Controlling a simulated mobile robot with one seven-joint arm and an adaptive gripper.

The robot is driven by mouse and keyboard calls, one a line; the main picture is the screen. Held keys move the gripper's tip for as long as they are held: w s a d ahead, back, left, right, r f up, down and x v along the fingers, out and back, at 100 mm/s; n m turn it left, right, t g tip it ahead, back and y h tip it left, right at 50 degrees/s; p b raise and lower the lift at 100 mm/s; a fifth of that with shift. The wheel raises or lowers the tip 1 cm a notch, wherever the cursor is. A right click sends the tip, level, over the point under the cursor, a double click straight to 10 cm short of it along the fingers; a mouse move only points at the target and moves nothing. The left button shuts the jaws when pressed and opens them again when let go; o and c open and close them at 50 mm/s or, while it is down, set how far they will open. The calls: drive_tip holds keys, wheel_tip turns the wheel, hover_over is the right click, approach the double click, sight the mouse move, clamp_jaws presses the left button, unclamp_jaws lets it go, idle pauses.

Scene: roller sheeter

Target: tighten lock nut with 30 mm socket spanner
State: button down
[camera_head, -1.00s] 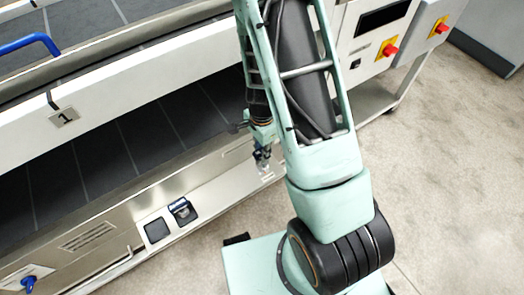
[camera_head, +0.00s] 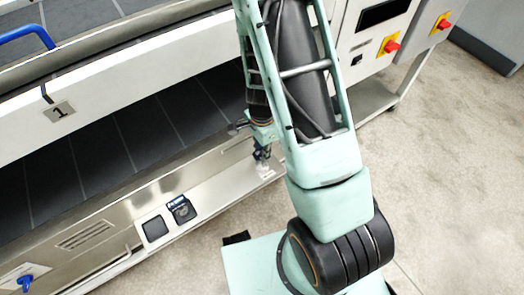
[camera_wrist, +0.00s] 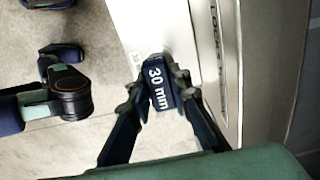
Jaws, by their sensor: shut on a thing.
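In the wrist view, my gripper (camera_wrist: 160,92) is shut on a dark blue block marked "30 mm", the 30 mm socket spanner (camera_wrist: 159,84). It lies between the two fingertips, with its label facing the camera. A pale round metal part (camera_wrist: 155,50) shows just beyond its far end on the light machine ledge; I cannot tell whether the spanner touches it. The lock nut cannot be made out clearly. In the head view, my gripper (camera_head: 262,155) is small and low, close over the ledge at the front of the sheeter.
A dark holder with a blue label (camera_head: 181,209) and a dark square (camera_head: 155,229) sit on the ledge to the left. The sheeter's belt (camera_head: 110,150) runs behind. A panel with red knobs (camera_head: 390,47) stands at upper right. Open floor (camera_head: 450,180) lies to the right.

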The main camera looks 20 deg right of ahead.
drive_tip(key=shift+f+b, duration=0.35)
drive_tip(key=shift+f, duration=0.15)
idle(0.3)
drive_tip(key=shift+r+m+p, duration=0.15)
drive_tip(key=shift+m+p, duration=0.4)
drive_tip(key=shift+m, duration=1.25)
drive_tip(key=shift+m+p, duration=0.65)
drive_tip(key=shift+m, duration=0.15)
drive_tip(key=shift+m+p, duration=0.3)
drive_tip(key=shift+m, duration=0.7)
